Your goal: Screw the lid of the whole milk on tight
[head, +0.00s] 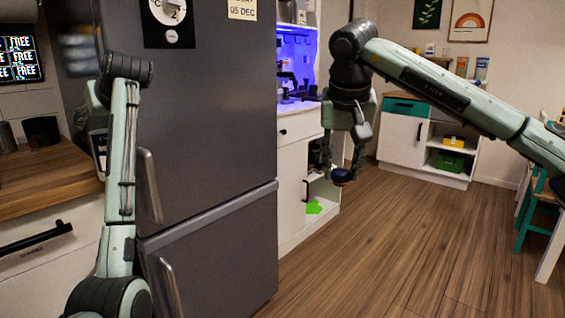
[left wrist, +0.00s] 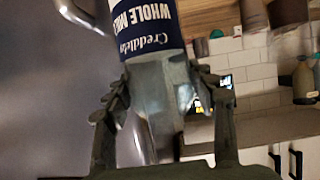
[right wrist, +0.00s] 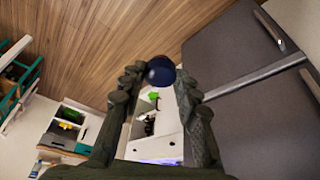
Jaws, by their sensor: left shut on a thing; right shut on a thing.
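The whole milk bottle (left wrist: 145,25), with a dark blue and white label, is between the fingers of my left gripper (left wrist: 165,88), which is shut on it. In the head view the left gripper is at the far left, beside the fridge and largely hidden by my arm. A round dark blue lid (head: 342,175) is at the fingertips of my right gripper (head: 338,160), which is shut on it. The lid also shows in the right wrist view (right wrist: 160,71). Lid and bottle are far apart, on opposite sides of the fridge front. The bottle's neck is out of view.
A grey fridge (head: 215,130) with two long handles stands between my grippers, its doors shut. A wooden counter (head: 45,178) is at the left. White cabinets (head: 300,165) stand behind the right gripper. The wooden floor (head: 390,250) at the right is clear.

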